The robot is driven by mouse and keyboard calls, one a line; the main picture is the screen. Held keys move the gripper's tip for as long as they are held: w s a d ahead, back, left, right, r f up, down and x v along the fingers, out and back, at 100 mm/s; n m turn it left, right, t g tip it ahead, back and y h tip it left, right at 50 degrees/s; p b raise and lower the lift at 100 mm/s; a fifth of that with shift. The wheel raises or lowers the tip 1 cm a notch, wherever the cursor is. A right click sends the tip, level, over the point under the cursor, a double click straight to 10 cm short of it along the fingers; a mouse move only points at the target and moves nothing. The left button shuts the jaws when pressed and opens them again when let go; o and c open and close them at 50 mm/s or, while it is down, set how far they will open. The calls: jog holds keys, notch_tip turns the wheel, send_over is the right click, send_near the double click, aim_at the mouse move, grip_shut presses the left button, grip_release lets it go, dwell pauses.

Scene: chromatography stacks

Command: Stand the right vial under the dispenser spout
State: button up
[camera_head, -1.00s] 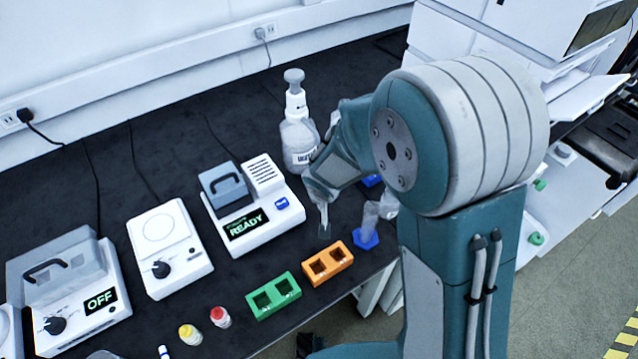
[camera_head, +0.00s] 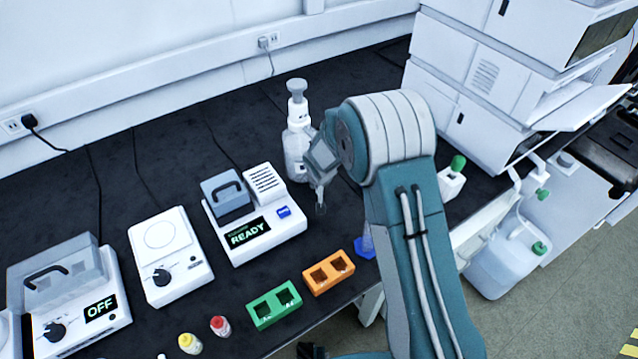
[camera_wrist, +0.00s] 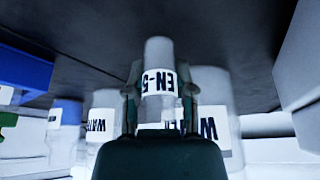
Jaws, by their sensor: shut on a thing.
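My gripper (camera_head: 320,196) is beside the white dispenser bottle (camera_head: 297,148), to its lower right in the head view, above the dark bench. In the wrist view my gripper (camera_wrist: 160,100) is shut on a small clear vial (camera_wrist: 158,54) with a white label reading something like "EN-5". In the head view the vial is too small and dark to make out well. The bottle has a pump top (camera_head: 297,87); I cannot make out its spout. Behind the vial in the wrist view are pale shapes labelled "WATER" (camera_wrist: 215,125). I cannot tell whether the vial touches the bench.
The READY device (camera_head: 262,215) stands left of my gripper. An orange rack (camera_head: 329,272) and a green rack (camera_head: 274,304) sit near the front edge. Stacked white instruments (camera_head: 480,95) stand at the right.

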jog(key=shift+w+f, duration=0.2)
jog(key=o, duration=0.9)
jog(key=shift+c, duration=0.2)
